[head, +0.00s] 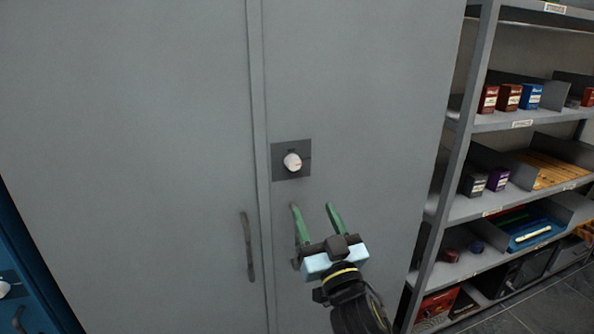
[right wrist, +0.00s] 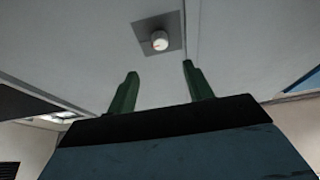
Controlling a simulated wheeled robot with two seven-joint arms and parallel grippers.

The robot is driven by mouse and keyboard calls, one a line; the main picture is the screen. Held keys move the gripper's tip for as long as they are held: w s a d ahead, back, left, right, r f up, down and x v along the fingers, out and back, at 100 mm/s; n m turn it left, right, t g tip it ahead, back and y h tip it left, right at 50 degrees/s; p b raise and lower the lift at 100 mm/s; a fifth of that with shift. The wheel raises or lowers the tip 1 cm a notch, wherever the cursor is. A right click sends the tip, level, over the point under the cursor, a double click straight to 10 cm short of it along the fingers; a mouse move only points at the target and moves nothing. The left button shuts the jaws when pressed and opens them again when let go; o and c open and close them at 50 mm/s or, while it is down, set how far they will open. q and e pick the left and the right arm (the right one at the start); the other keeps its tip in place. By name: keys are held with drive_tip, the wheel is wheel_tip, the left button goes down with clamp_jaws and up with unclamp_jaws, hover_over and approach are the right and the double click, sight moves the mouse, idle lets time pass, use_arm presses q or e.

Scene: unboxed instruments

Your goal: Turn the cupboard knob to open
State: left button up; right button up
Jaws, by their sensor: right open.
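The grey cupboard (head: 350,90) has a white round knob (head: 292,162) on a dark square plate (head: 303,174), just right of the seam between its two doors. A dark bar handle (head: 247,246) is on the left door. My right gripper (head: 312,208) is open and empty, with green fingers, below and slightly right of the knob and apart from it. In the right wrist view the knob (right wrist: 159,41) shows beyond and above the open fingers (right wrist: 160,82), roughly centred between them. My left gripper is not in view.
A metal shelf rack (head: 470,124) with boxes, trays and bins stands to the right of the cupboard. A blue cabinet (head: 28,262) with its own white knob (head: 4,289) is at the lower left. The space in front of the cupboard doors looks clear.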

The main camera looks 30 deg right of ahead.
sight(295, 167)
drive_tip(key=p+x, duration=0.2)
drive_tip(key=x, duration=1)
drive_tip(key=shift+w, duration=0.3)
drive_tip(key=shift+c, duration=0.2)
drive_tip(key=c, duration=0.9)
